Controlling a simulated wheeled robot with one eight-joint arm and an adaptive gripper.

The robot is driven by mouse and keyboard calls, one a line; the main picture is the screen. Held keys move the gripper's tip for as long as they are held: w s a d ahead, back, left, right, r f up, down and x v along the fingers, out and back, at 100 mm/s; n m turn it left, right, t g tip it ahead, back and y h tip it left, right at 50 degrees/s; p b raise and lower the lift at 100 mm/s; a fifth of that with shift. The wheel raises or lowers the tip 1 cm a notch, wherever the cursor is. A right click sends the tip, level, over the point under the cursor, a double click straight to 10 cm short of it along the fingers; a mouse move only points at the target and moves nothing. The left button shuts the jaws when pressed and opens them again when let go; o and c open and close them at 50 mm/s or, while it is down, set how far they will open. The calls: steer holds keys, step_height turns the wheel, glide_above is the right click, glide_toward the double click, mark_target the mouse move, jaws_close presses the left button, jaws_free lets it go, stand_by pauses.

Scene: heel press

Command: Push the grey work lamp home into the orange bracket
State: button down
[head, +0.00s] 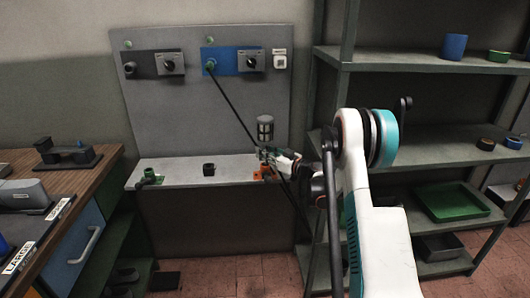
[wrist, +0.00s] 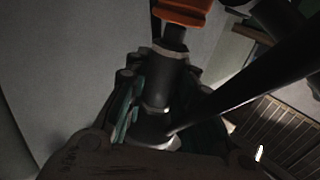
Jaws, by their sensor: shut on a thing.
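The grey work lamp (head: 265,128) stands upright above the bench in the head view, its caged head showing above my gripper. The orange bracket (head: 264,173) sits at the bench's right end, just below my gripper, and shows at the top of the wrist view (wrist: 183,10). My gripper (head: 268,155) is shut on the lamp. In the wrist view, a dark cylindrical part of the lamp (wrist: 160,72) lies between the fingers and points toward the bracket. The gripper hides the lower lamp, and I cannot tell how deep it sits in the bracket.
A black cable (head: 232,105) runs from the blue panel unit (head: 228,60) down past the lamp. A small black block (head: 209,169) and a green fitting (head: 149,177) sit on the grey bench (head: 180,166). A shelf rack (head: 430,68) stands right of my arm.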

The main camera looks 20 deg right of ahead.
steer(key=shift+f, duration=0.85)
steer(key=c, duration=1.3)
jaws_free()
steer(key=shift+s, duration=0.1)
